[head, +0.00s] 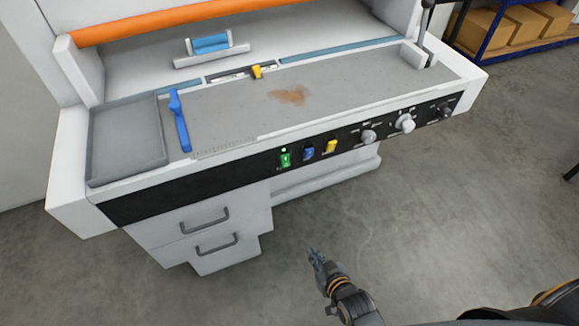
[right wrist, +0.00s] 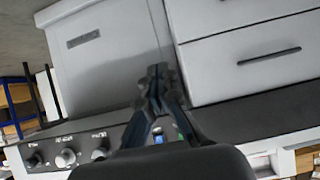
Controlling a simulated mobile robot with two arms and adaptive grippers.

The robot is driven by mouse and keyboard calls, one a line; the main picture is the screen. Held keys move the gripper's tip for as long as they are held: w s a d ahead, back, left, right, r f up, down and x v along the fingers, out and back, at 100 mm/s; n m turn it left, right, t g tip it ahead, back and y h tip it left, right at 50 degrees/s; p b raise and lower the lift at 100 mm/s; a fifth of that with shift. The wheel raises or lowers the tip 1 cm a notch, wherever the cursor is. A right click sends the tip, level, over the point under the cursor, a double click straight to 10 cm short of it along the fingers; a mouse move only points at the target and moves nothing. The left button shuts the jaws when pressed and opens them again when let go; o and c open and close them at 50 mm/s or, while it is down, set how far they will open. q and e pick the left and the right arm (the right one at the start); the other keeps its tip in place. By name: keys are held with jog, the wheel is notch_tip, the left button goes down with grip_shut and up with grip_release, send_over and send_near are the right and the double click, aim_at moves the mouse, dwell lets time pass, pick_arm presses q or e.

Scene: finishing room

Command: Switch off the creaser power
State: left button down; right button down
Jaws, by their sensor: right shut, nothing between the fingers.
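The creaser (head: 270,95) is a large white machine with a grey bed and a black front control strip (head: 200,176). On the strip are a green rocker switch (head: 285,160) with a small bright light above it, a blue switch (head: 308,153) and a yellow switch (head: 331,146). Switch labels are too small to read. My right gripper (head: 316,254) is shut and empty, below and in front of the strip, apart from the switches. In the right wrist view its fingers (right wrist: 157,76) partly cover the strip, and the green switch (right wrist: 180,137) shows beside them. My left gripper is out of view.
Several knobs (head: 404,123) sit on the strip right of the switches. Two drawers with handles (head: 205,221) are below on the left. A shelf with boxes (head: 525,25) stands back right. The floor in front is clear.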

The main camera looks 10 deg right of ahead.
aim_at(286, 164)
jog(key=w+r+t, duration=0.2)
jog(key=r, duration=0.7)
jog(key=w+r+t+p, duration=0.1)
jog(key=w+r+t, duration=0.1)
jog(key=r, duration=0.8)
jog(key=shift+w+a, duration=0.35)
jog(key=shift+w, duration=0.1)
jog(key=shift+w, duration=0.1)
jog(key=shift+y, duration=0.3)
jog(key=p+x, duration=0.1)
jog(key=x, duration=1.2)
jog(key=shift+w, duration=0.4)
jog(key=shift+f, duration=0.1)
jog(key=t+b, duration=0.1)
jog(key=b, duration=0.3)
jog(key=f+t+b, duration=0.1)
jog(key=t+b, duration=0.1)
jog(key=b, duration=0.2)
jog(key=shift+w+a+f, duration=0.1)
jog(key=shift+w, duration=0.25)
jog(key=shift+t+y+b, duration=0.3)
jog(key=shift+b, duration=0.15)
jog(key=shift+r+p, duration=0.4)
jog(key=shift+r, duration=0.05)
